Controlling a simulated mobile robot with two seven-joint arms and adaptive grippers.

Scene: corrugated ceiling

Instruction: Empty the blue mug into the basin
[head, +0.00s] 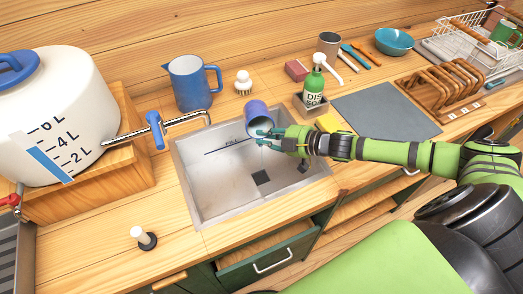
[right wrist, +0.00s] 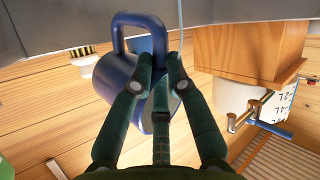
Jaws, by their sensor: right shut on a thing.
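The blue mug (head: 256,110) is tilted well over on its side above the basin (head: 205,190), its pale opening turned forward and downward. My right gripper (head: 266,138) is shut on the mug at its near side. In the right wrist view the fingers (right wrist: 160,82) overlap a blue body with a handle; I cannot tell where mug and background jug divide there. A thin pale line above the fingers in that view may be falling liquid. The basin is grey metal with a dark square on its floor. My left gripper is not in view.
A blue jug (head: 187,84) and a brush (head: 243,84) stand behind the basin. A tap (head: 157,130) from the white tank (head: 60,110) reaches over its left edge. A green soap bottle (head: 313,88) stands right. A stopper (head: 143,237) lies front left.

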